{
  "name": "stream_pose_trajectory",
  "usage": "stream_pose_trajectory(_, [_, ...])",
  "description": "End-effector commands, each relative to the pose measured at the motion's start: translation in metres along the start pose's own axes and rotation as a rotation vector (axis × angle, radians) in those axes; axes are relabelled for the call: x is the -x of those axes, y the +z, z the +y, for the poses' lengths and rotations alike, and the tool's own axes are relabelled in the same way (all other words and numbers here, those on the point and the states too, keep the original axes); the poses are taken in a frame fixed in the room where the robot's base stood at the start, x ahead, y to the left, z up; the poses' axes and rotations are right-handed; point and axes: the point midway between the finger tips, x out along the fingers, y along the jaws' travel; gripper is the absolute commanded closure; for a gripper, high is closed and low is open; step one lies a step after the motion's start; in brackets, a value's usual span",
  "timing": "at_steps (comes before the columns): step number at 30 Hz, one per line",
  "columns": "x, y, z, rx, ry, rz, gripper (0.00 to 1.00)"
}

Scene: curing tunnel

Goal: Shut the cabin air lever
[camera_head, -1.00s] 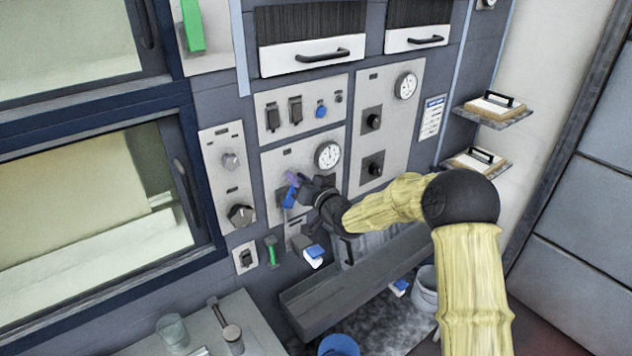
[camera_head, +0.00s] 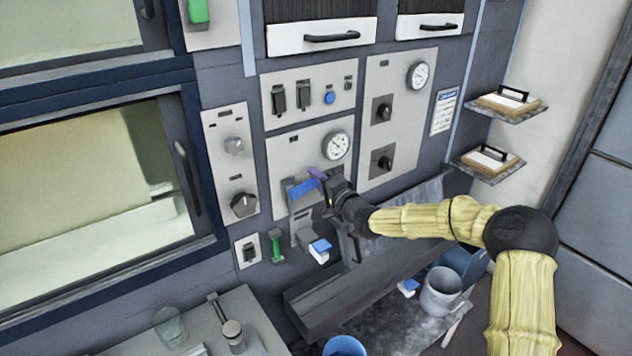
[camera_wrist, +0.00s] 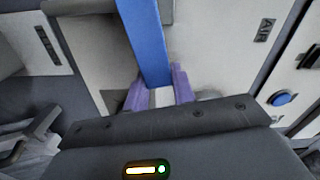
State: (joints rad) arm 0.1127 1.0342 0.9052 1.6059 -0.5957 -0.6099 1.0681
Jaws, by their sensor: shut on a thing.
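The blue lever (camera_head: 303,187) is on the grey panel under a round gauge (camera_head: 337,146). It now lies near level, sticking out to the right. My gripper (camera_head: 319,178) is at its right end, with purple fingertips shut on it. In the wrist view the blue lever (camera_wrist: 147,40) runs up from between the purple fingers (camera_wrist: 160,90). My gripper hides the lever's outer end.
A green handle (camera_head: 276,246) and a blue-topped white part (camera_head: 320,250) are below the lever. A grey trough (camera_head: 350,285) runs under my arm. Knobs and switches surround the lever. Shelves with clipboards (camera_head: 487,160) are at right.

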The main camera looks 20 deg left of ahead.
Motion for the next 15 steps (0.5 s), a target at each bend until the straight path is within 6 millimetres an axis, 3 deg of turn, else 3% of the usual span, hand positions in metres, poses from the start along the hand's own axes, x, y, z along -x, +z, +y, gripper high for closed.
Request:
stream_pose_trajectory(4, [0.001,0.001,0.013,-0.106,0.003,0.000,1.00])
stream_pose_trajectory(15, [0.001,0.002,0.019,-0.227,0.004,0.000,1.00])
